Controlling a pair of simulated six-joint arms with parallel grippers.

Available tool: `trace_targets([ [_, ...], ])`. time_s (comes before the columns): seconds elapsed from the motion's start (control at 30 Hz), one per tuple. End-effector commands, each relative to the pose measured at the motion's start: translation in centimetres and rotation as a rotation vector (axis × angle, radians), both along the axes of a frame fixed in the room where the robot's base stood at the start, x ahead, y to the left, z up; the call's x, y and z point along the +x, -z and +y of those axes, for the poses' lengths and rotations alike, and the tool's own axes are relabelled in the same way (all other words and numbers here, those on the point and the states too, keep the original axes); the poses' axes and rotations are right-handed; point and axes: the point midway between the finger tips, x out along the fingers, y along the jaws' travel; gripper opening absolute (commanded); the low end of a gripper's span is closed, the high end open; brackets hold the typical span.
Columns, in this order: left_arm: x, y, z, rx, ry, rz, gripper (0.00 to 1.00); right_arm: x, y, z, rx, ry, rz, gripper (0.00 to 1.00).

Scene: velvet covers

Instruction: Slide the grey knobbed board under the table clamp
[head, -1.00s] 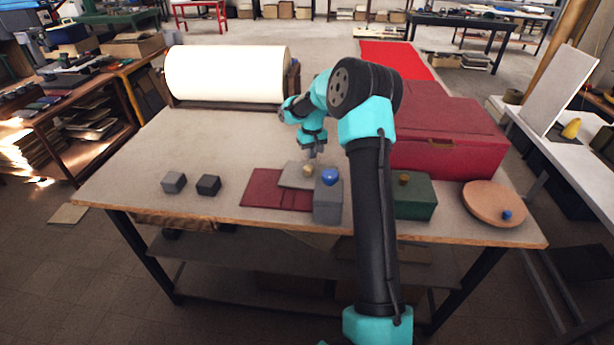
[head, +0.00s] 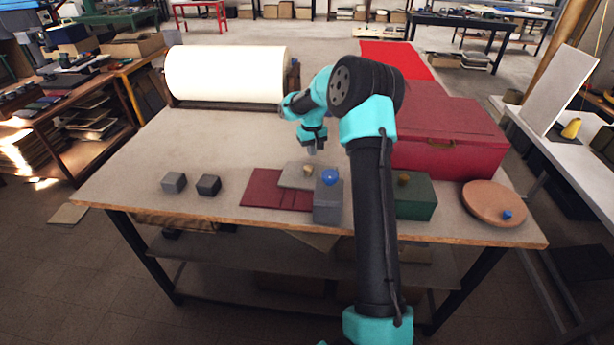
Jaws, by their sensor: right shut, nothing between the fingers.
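The grey knobbed board (head: 291,178) lies near the front middle of the table, with a small tan knob (head: 308,171) on top. It partly overlaps a dark red flat cover (head: 266,192). A grey block with a blue knob (head: 328,207), perhaps the table clamp, stands at the board's right front and hides part of it. Whether the board reaches under it cannot be told. My right gripper (head: 312,151) is shut and empty, above and just behind the board's knob, apart from it. My left gripper is out of view.
A green block (head: 415,202), a large red box (head: 450,158) and a round tan board with a blue knob (head: 490,204) are to the right. A cream roll (head: 228,75) stands behind. The left-centre tabletop is clear.

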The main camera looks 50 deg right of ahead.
Motion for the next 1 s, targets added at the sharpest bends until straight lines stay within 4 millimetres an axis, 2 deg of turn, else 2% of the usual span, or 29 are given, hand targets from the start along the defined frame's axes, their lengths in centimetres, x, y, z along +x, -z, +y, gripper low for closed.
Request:
trace_targets([
  [1.0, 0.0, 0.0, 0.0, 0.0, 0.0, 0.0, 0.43, -0.8, 0.0, 1.1, 0.0, 0.0, 0.0, 0.0],
])
